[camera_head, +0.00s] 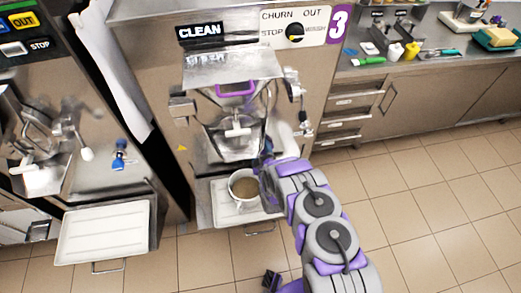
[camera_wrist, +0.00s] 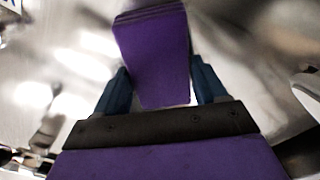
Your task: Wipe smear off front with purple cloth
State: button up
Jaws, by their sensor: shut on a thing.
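In the wrist view, my gripper (camera_wrist: 163,88) is shut on a folded purple cloth (camera_wrist: 155,50), which sticks out beyond the dark blue fingers. Shiny metal fills the view behind the cloth. In the head view, my purple and grey arm reaches to the steel front of freezer number 3 (camera_head: 150,90). The gripper end is mostly hidden there, at the lower right of the freezer's door, and the cloth cannot be made out. I cannot tell whether the cloth touches the metal. No smear stands out clearly on the front.
A white container with brownish contents (camera_head: 244,188) stands on the tray (camera_head: 222,212) below the door, close beside my arm. Another freezer with a white tray (camera_head: 104,232) is at left. A counter with tools (camera_head: 430,57) is at right. Tiled floor at right is clear.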

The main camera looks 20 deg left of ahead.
jog(key=shift+p+v, duration=1)
jog(key=shift+v, duration=2)
jog(key=p+v, duration=0.1)
jog(key=v, duration=0.2)
jog(key=shift+w, duration=0.1)
